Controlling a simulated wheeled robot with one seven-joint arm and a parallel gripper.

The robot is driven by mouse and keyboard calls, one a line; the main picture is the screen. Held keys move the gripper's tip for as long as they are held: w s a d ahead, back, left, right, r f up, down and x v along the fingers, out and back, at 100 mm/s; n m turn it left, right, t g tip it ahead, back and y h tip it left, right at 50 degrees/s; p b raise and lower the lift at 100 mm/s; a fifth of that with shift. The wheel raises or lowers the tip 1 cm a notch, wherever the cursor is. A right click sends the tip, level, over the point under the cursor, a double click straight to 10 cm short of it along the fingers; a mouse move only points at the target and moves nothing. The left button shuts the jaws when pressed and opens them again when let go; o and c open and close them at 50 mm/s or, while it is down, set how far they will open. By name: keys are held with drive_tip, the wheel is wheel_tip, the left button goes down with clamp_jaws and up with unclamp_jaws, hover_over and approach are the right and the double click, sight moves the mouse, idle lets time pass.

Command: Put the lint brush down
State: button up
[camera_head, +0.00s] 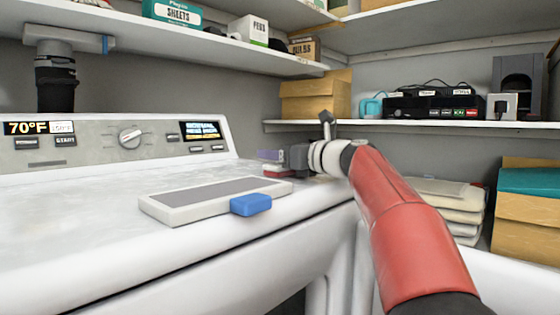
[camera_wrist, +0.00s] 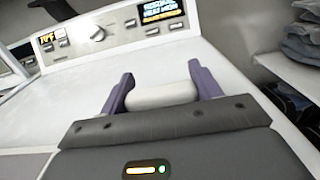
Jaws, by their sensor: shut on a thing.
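My gripper (camera_head: 268,156) is over the right end of the washer-like machine's top, at the end of my red and white arm. In the wrist view its two purple fingers (camera_wrist: 161,72) are shut on a pale, rounded thing, which I take to be the lint brush (camera_wrist: 162,95). In the head view, the lint brush (camera_head: 277,172) shows as a small red and white piece just below the fingers. Most of it is hidden by my gripper. I cannot tell whether it touches the machine's top.
The white machine top (camera_head: 75,205) has bare room at left and behind. A flat white and grey panel with a blue tab (camera_head: 250,204) lies at its front. The control panel (camera_head: 115,142) rises behind. A shelf (camera_head: 440,124) with boxes and folded cloth (camera_head: 445,192) stand at right.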

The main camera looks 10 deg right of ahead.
drive_tip(key=shift+f, duration=0.15)
drive_tip(key=o, duration=1.1)
drive_tip(key=shift+s+d+r, duration=0.1)
drive_tip(key=shift+r, duration=0.15)
drive_tip(key=v, duration=1.2)
drive_tip(key=shift+b, duration=0.3)
